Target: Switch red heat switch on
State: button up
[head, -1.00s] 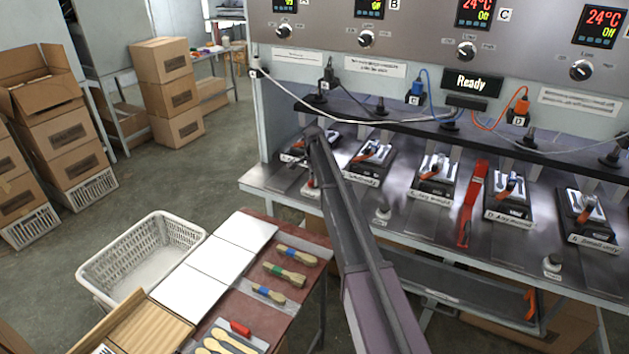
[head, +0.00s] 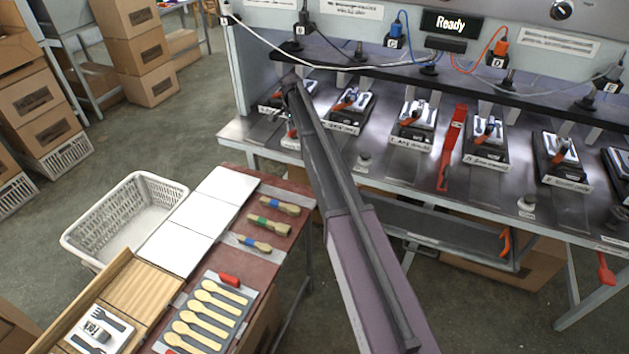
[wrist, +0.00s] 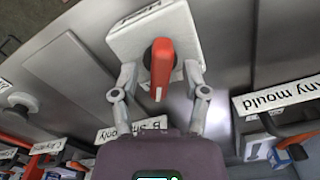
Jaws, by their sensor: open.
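The red heat switch (wrist: 162,62) is a red lever on a dark round base, set on a white block (wrist: 188,28) with partly legible lettering, in the wrist view. My gripper (wrist: 160,74) is open, with one finger on each side of the red lever. A gap shows between each finger and the lever, and the fingertips are close to the white block. In the head view my arm reaches to the left end of the press bench (head: 240,131). There the arm largely hides my gripper, and I cannot make out the switch clearly.
Several presses with orange handles, one a press (head: 412,128) near the middle, line the bench. A black rail (head: 350,62) with cables runs above. A red table (head: 262,190) with spoons and a white basket (head: 125,215) stand front left.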

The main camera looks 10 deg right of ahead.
aim_at(294, 129)
jog(key=n, duration=1)
jog(key=shift+r, duration=0.2)
notch_tip(294, 129, up, 12)
jog(key=p, duration=1.3)
jog(key=s+f+b, duration=0.2)
jog(key=s+b, duration=0.1)
jog(key=s, duration=0.8)
jog(key=s+f+b, duration=0.3)
jog(key=s, duration=0.8)
jog(key=s+f+n+b, duration=0.1)
jog(key=s+f+b, duration=0.2)
jog(key=s, duration=0.8)
jog(key=shift+s+f, duration=0.2)
jog(key=shift+f, duration=0.05)
jog(key=shift+s, duration=0.1)
jog(key=s, duration=1.1)
jog(key=shift+s+n, duration=0.3)
jog(key=shift+s, duration=0.05)
